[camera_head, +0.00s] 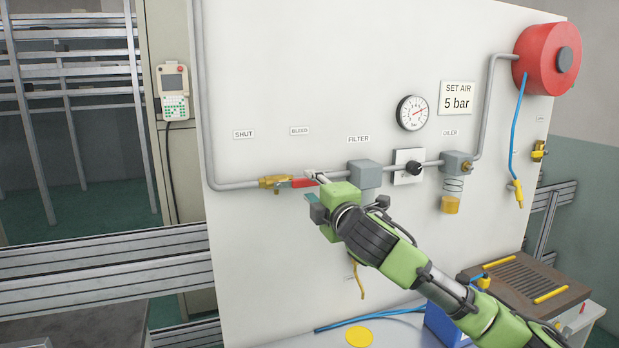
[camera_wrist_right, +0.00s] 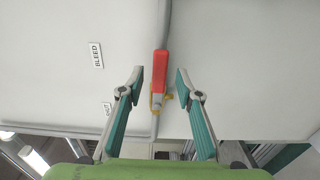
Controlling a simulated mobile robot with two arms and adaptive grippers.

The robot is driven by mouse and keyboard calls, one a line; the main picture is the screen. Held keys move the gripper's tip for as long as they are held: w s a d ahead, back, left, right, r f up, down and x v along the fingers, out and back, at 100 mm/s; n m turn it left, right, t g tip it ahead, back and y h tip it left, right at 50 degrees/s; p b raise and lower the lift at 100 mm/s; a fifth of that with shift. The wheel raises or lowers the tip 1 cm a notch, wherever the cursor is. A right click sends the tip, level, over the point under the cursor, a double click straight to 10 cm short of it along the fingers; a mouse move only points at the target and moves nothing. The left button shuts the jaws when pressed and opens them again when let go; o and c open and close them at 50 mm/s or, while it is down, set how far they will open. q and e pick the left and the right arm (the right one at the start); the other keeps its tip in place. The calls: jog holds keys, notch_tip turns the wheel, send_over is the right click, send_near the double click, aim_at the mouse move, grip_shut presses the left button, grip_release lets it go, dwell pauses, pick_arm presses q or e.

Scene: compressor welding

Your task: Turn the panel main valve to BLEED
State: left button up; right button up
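The panel main valve (camera_head: 270,182) is a brass body on the grey pipe at the left of the white panel. Its red lever handle (camera_head: 300,183) points right, lying along the pipe. The BLEED label (camera_head: 299,130) is above the handle, and the SHUT label (camera_head: 243,134) is up and left of the valve. My right gripper (camera_head: 313,194) is at the handle's free end. In the right wrist view its fingers (camera_wrist_right: 160,80) are open, one on each side of the red handle (camera_wrist_right: 160,68), with gaps on both sides. My left gripper is not in view.
Along the pipe to the right are a filter block (camera_head: 364,173), a regulator plate (camera_head: 408,166) and an oiler (camera_head: 456,162). A gauge (camera_head: 412,112) is above them. A red hose reel (camera_head: 545,60) is at the upper right. A teach pendant (camera_head: 173,92) hangs left of the panel.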

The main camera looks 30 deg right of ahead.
jog(key=shift+x, duration=1.2)
grip_shut()
